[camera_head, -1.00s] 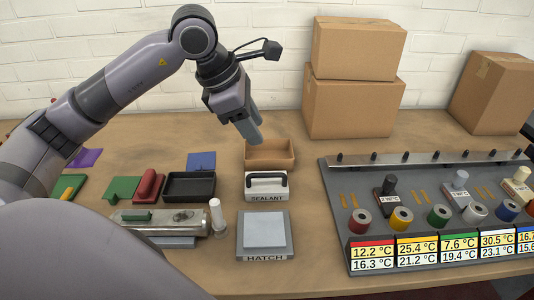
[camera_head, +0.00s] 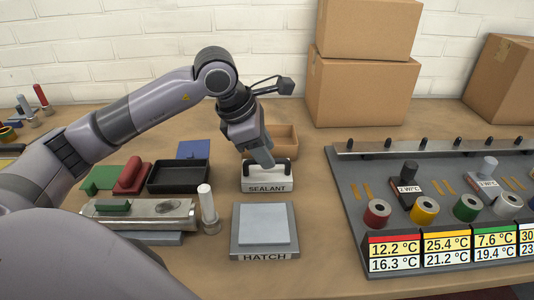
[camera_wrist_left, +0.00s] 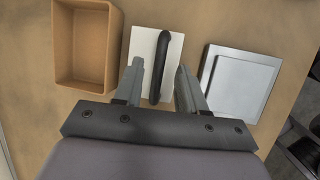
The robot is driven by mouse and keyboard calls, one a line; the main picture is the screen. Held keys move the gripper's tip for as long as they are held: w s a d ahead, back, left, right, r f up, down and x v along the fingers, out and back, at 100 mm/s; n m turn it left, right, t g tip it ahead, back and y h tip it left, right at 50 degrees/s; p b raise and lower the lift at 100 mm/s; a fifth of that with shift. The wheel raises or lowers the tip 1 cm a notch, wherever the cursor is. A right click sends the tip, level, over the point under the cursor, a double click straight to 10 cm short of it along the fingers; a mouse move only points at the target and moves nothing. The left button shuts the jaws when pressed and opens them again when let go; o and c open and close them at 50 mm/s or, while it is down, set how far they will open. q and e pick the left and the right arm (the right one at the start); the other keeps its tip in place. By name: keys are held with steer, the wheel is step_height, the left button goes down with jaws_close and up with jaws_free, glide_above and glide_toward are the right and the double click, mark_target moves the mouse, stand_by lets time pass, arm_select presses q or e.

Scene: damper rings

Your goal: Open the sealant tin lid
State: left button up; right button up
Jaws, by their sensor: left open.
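The sealant tin (camera_head: 267,185) is a pale box with a "SEALANT" label on its front and a black arched handle on its lid. In the left wrist view the lid (camera_wrist_left: 140,75) shows from above, with the black handle (camera_wrist_left: 160,66) running between my fingers. The lid looks closed. My left gripper (camera_head: 268,163) points down at the handle in the head view. Its two fingers (camera_wrist_left: 159,78) are open, one on each side of the handle, apart from it; the exact height gap is unclear. My right gripper is not in view.
An open tan box (camera_head: 284,138) stands right behind the tin. The grey hatch (camera_head: 264,251) lies in front. A black tray (camera_head: 178,177) and a white-topped cylinder (camera_head: 207,205) are to the left. A rack with coloured rings and temperature labels (camera_head: 400,246) is to the right.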

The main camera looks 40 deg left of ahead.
arm_select(q)
steer(key=shift+x, duration=0.8)
jaws_close()
